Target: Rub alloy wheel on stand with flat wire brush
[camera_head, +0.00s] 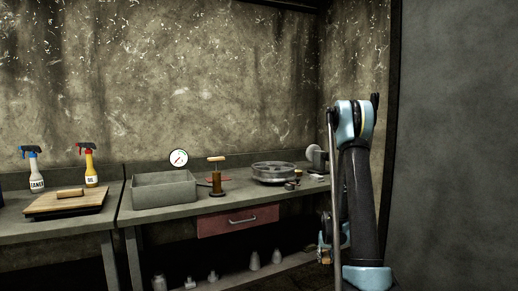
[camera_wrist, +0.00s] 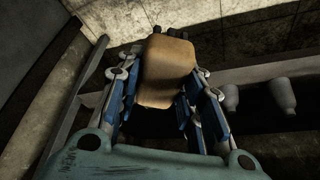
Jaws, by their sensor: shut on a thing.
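The alloy wheel (camera_head: 273,170) is a round grey spoked disc lying flat on the right part of the bench; what supports it is hard to make out. My gripper (camera_head: 325,247) hangs low at the right, beside my arm and below the bench top, apart from the wheel. In the wrist view my gripper (camera_wrist: 168,92) is shut on a tan wooden block (camera_wrist: 168,66), which looks like the flat wire brush. Its bristles cannot be made out clearly. The wheel does not show in the wrist view.
A grey open box (camera_head: 165,190) and a wooden-handled tool (camera_head: 216,178) stand left of the wheel. Small metal parts (camera_head: 292,185) lie by the wheel. A red drawer (camera_head: 238,220) hangs under the bench top. Several grey pieces (camera_head: 254,260) stand on the lower shelf.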

